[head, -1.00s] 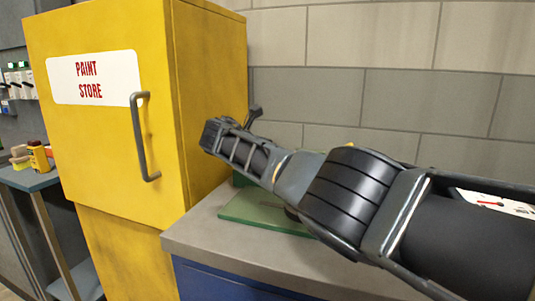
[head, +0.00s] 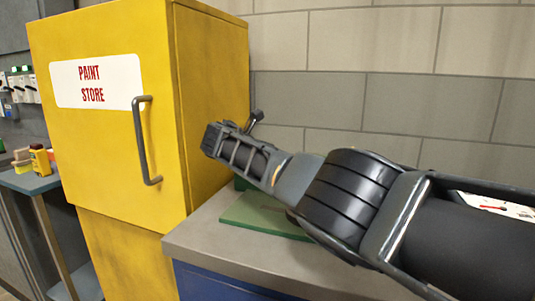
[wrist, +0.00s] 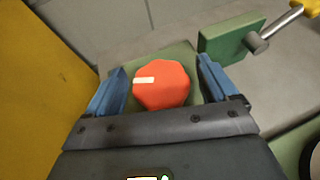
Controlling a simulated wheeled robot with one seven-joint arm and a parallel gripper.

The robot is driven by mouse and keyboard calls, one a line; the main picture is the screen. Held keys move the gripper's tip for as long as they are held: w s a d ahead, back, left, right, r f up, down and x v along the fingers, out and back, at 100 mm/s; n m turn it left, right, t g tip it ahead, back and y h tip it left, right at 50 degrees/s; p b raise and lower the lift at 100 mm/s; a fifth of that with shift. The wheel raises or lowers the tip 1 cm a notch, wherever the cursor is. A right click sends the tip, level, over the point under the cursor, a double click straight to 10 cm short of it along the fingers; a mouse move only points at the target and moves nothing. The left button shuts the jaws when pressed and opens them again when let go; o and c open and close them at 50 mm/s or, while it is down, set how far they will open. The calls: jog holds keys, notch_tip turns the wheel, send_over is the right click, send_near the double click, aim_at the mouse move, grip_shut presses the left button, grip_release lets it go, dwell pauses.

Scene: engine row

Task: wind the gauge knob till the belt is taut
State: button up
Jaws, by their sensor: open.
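The knob (wrist: 161,85) is orange-red and many-sided, with a white mark on its left part. In the wrist view it sits between the blue jaws of my gripper (wrist: 161,66), which is open. In the head view my arm hides the knob, and my jaws cannot be made out. A white dial face with a red needle (head: 493,208) shows partly behind my arm at the right. I cannot make out the belt.
A green base plate (head: 262,217) lies on the grey bench top (head: 205,240). A green block (wrist: 228,40) with a grey shaft and yellow handle (wrist: 284,20) stands right of the knob in the wrist view. The yellow paint store cabinet (head: 110,150) stands close on the left.

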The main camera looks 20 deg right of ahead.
jog(key=shift+a+r, duration=0.1)
jog(key=shift+p+v, duration=0.9)
jog(key=shift+v, duration=2.85)
jog(key=shift+s, duration=0.1)
